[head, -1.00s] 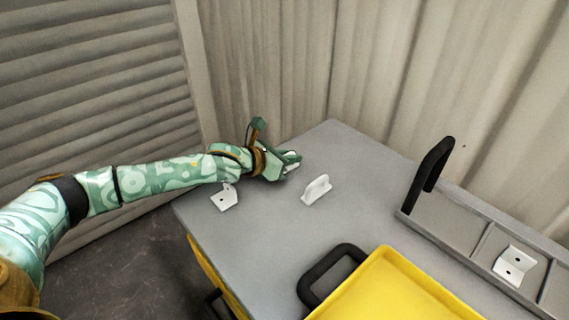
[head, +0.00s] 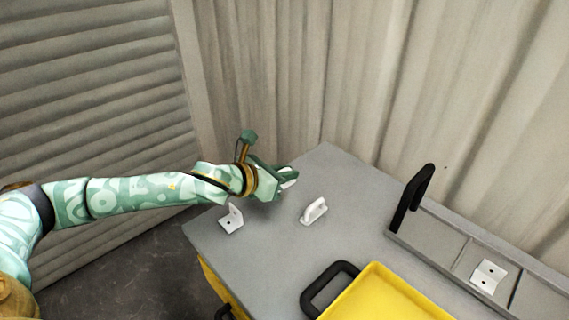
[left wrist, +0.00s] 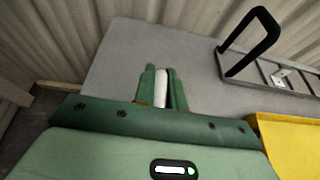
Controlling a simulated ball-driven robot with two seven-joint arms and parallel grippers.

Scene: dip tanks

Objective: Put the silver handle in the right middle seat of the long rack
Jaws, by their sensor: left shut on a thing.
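My left gripper (head: 286,184) is above the back left part of the grey table. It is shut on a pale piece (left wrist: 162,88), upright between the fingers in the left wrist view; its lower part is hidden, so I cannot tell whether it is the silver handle. A white loop-shaped handle (head: 314,210) stands on the table just right of and below the gripper in the head view. The long rack (head: 435,238) lies along the table's right side, with dividers between its seats. A black handle (head: 415,195) stands at its left end. My right gripper is not in view.
A white bracket (head: 231,219) stands near the table's left edge. Another white bracket (head: 488,276) sits in the rack. A yellow tray (head: 385,296) with a black grip (head: 328,284) is at the front. The table between gripper and rack is mostly clear.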

